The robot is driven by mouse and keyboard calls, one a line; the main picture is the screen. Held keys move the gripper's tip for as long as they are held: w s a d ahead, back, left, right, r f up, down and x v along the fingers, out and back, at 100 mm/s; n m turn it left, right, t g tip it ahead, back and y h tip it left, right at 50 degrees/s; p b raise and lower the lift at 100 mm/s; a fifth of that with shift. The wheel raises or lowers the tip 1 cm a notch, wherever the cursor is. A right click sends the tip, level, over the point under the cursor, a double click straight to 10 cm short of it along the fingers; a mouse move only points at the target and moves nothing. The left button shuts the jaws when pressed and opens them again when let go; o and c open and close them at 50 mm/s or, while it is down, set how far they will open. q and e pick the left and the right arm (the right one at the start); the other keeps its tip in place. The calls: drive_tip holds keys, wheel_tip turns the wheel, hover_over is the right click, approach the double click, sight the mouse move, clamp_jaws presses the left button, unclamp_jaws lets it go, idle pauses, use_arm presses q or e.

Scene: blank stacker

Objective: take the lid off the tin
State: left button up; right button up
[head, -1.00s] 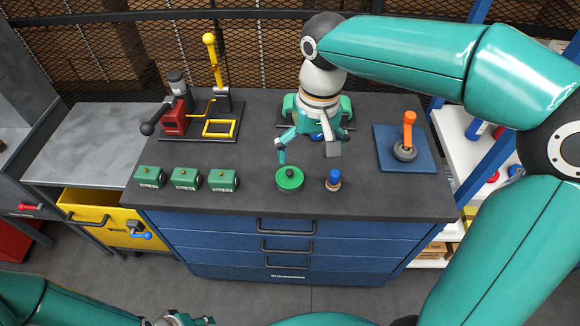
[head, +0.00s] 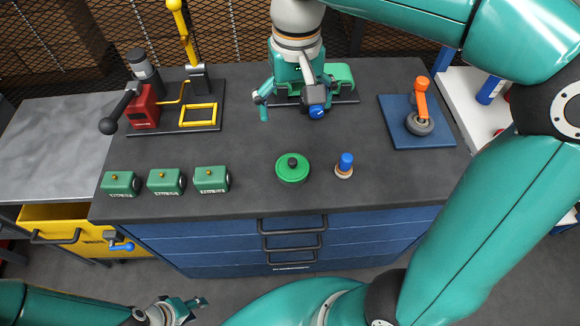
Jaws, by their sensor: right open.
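The tin (head: 291,177) is a low round green shape near the front middle of the dark worktop. Its green lid with a black knob (head: 292,162) sits on top. My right gripper (head: 289,110) is open and empty, behind the tin and apart from it, in front of a green device (head: 342,77) that it partly hides. My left gripper (head: 192,306) is low at the bottom edge, in front of the cabinet and well away from the tin. Its fingers are too small and foreshortened to tell their opening.
A blue-topped stamp-like piece (head: 346,163) stands just right of the tin. Several green blocks (head: 165,182) line the front left. A red and yellow lever device (head: 145,106) is at back left, and a blue plate (head: 440,136) with a caster at right.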

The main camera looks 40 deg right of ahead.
drive_tip(key=f, duration=0.1)
approach(293, 162)
drive_tip(key=f, duration=0.5)
drive_tip(key=shift+d+f+b, duration=0.1)
drive_tip(key=shift+d+b, duration=0.15)
drive_tip(key=shift+b, duration=0.05)
drive_tip(key=shift+w+a+f, duration=0.1)
drive_tip(key=shift+a+f, duration=0.05)
drive_tip(key=shift+f, duration=1.2)
drive_tip(key=shift+w+a+f, duration=0.1)
drive_tip(key=shift+f, duration=1.25)
drive_tip(key=c, duration=1)
drive_tip(key=shift+s, duration=0.15)
drive_tip(key=shift+c, duration=1)
